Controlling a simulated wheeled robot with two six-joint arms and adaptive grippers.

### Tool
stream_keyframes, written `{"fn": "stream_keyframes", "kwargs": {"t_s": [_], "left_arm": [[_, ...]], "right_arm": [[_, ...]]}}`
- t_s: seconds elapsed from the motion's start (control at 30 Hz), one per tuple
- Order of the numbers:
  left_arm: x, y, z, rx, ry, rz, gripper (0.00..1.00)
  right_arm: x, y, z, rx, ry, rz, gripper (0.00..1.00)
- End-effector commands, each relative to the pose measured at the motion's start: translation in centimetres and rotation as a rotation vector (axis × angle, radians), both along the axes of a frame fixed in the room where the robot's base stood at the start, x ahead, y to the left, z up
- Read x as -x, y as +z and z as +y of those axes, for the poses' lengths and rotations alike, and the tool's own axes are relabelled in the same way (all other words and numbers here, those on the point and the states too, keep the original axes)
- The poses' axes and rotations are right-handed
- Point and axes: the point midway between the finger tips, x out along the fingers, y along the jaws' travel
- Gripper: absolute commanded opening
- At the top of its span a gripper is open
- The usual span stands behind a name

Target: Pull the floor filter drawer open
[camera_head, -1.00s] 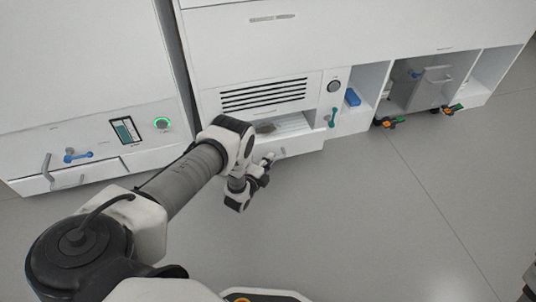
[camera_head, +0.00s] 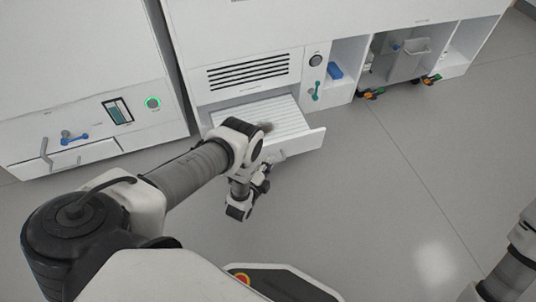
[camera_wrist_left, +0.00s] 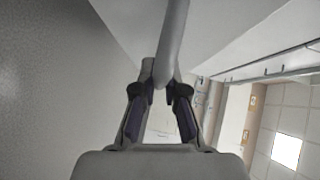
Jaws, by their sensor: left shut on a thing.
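The floor filter drawer (camera_head: 308,141) stands well out of the white cabinet, below a black slotted vent, with ribbed white filter slats showing inside. A dark grey patch lies on the slats beside my left arm. My left gripper (camera_head: 268,170) is at the drawer's front, with my wrist partly covering the drawer's left side. In the left wrist view, its two dark-padded fingers (camera_wrist_left: 160,92) are shut on the grey drawer handle (camera_wrist_left: 173,42). The handle is mostly hidden in the head view.
At left, another white cabinet has a small drawer (camera_head: 62,163), a blue lever and a green-ringed button (camera_head: 152,103). A teal lever (camera_head: 316,91) and a blue box (camera_head: 335,71) are right of the drawer. Grey floor (camera_head: 390,190) before the drawer is clear.

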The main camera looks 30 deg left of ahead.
Motion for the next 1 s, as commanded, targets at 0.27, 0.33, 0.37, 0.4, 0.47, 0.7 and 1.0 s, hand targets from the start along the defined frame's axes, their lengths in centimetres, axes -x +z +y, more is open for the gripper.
{"fn": "stream_keyframes", "kwargs": {"t_s": [0.27, 0.33, 0.37, 0.4, 0.47, 0.7, 1.0], "left_arm": [[0.0, 0.0, 0.0, 0.000, 0.000, 0.001, 0.37], [0.0, 0.0, 0.0, 0.000, 0.000, 0.001, 0.37], [0.0, 0.0, 0.0, 0.000, 0.000, 0.001, 0.37], [0.0, 0.0, 0.0, 0.000, 0.000, 0.001, 0.37], [0.2, 0.0, 0.0, 0.000, 0.000, 0.001, 0.37], [4.5, 0.5, -0.3, 0.000, 0.000, 0.006, 0.37], [11.1, 1.4, -0.8, 0.000, -0.001, 0.004, 0.37]], "right_arm": [[0.0, 0.0, 0.0, 0.000, 0.000, 0.000, 0.00], [0.0, 0.0, 0.0, 0.000, 0.000, 0.000, 0.00], [0.0, 0.0, 0.0, 0.000, 0.000, 0.000, 0.00], [0.0, 0.0, 0.0, 0.000, 0.000, 0.000, 0.00], [0.0, 0.0, 0.0, 0.000, -0.001, 0.000, 0.00], [0.0, 0.0, 0.0, 0.000, 0.000, 0.000, 0.00], [0.0, 0.0, 0.0, 0.000, 0.000, 0.000, 0.00]]}}
